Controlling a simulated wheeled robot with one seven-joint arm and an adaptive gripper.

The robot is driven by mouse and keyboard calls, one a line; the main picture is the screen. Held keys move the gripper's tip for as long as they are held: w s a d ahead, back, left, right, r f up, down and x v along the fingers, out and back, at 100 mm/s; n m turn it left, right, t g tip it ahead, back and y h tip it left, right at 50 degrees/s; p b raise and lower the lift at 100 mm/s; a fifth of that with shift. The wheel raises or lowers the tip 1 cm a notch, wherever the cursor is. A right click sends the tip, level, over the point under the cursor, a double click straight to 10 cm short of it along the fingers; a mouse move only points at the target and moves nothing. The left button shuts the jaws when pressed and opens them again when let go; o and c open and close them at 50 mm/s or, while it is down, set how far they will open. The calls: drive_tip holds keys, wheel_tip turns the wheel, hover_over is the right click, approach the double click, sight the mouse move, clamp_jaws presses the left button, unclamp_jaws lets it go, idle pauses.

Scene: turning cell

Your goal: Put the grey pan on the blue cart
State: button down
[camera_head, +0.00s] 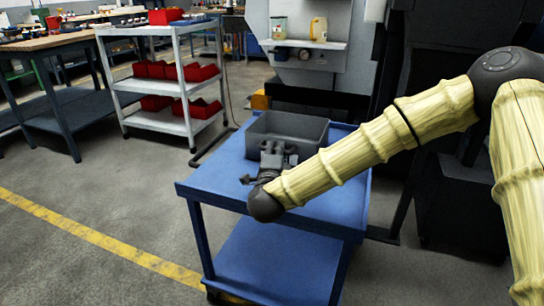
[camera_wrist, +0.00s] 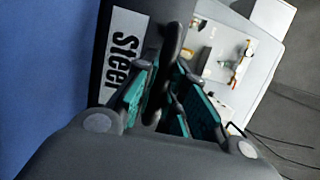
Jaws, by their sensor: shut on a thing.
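The grey pan (camera_head: 312,140) is an open box over the back part of the blue cart's top (camera_head: 220,178). I cannot tell for sure whether its bottom rests on the top or hangs just above it. My gripper (camera_head: 277,150) is shut on the pan's near wall. In the wrist view my gripper (camera_wrist: 165,80) has its teal-padded fingers on either side of the dark wall. A label (camera_wrist: 124,50) reading "Steel" shows on the pan, partly hidden by a finger. The blue cart top (camera_wrist: 40,80) fills the left of that view.
A machine with a shelf (camera_head: 310,43) holding a jar and a yellow jug stands behind the cart. A white cart (camera_head: 155,119) with red bins and a workbench (camera_head: 45,42) stand at the left. The front of the blue cart's top is bare.

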drive_tip(key=c, duration=1.5)
unclamp_jaws()
drive_tip(key=shift+s, duration=0.1)
drive_tip(key=s+p, duration=0.1)
drive_tip(key=s, duration=0.2)
drive_tip(key=s+p, duration=0.1)
drive_tip(key=s, duration=0.3)
drive_tip(key=s+p, duration=0.1)
drive_tip(key=s, duration=0.3)
drive_tip(key=shift+s+a+f+p, duration=0.15)
drive_tip(key=shift+a+p, duration=0.25)
drive_tip(key=shift+s, duration=0.3)
